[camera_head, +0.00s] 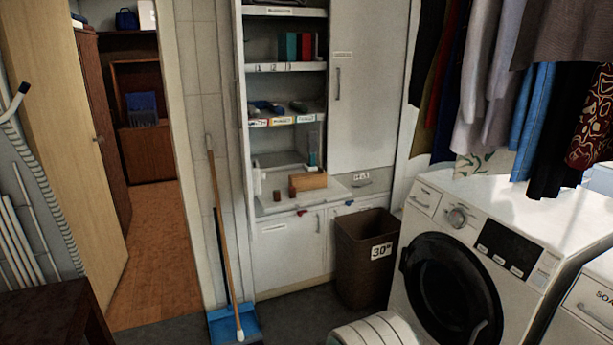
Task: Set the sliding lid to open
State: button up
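No sliding lid can be made out for certain. A small light-brown wooden box (308,182) sits on the white pull-out shelf (335,192) of the cabinet, and it may be the thing with the lid. It is too small in view to tell whether its top is open or shut. A small dark reddish block (276,196) and a thin upright brown piece stand to its left. My gripper is not in view.
A white washing machine (455,225) fills the right, under hanging clothes. A broom (222,230) and blue dustpan (250,325) stand left of the cabinet. A white ribbed object (375,332) is at the bottom.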

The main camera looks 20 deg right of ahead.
aim_at(321, 171)
jog(key=i+l, duration=0.8)
jog(key=i, duration=0.15)
jog(key=i+l, duration=1.65)
jog(key=i, duration=0.2)
